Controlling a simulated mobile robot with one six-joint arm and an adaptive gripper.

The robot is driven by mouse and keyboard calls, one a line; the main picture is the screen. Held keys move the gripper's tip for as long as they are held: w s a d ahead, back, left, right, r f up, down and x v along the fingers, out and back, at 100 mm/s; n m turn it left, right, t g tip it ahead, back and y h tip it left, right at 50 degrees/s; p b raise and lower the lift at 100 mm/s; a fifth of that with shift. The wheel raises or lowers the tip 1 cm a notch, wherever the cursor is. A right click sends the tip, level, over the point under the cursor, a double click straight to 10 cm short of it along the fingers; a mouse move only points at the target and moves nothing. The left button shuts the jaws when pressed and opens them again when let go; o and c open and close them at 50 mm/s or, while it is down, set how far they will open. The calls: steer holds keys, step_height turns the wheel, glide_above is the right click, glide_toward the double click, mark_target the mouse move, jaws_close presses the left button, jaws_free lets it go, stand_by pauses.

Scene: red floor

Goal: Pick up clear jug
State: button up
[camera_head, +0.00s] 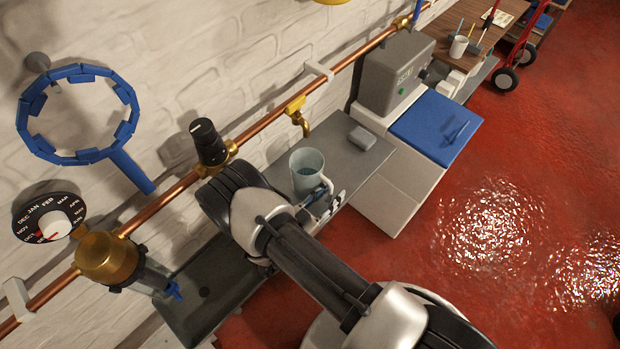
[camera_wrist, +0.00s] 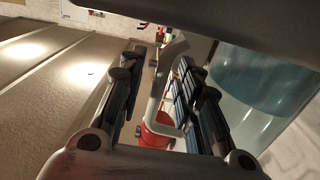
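The clear jug (camera_head: 306,174) stands upright on the grey shelf by the wall, its handle facing my gripper. In the wrist view the jug's bluish, see-through body (camera_wrist: 262,80) fills the upper right. My gripper (camera_head: 326,201) is at the handle side of the jug, partly hidden by my arm in the head view. In the wrist view my gripper (camera_wrist: 158,95) is open, its dark fingers apart. The pale handle runs between the fingers, nearer the right one. Whether a finger touches the handle is not clear.
A small grey block (camera_head: 362,138) lies on the shelf behind the jug. A brass tap (camera_head: 297,115) and a copper pipe (camera_head: 270,128) run along the wall close by. A white cabinet with a blue lid (camera_head: 436,127) stands beyond. The red floor (camera_head: 470,240) is open at right.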

jaws_close()
stand_by(0.6)
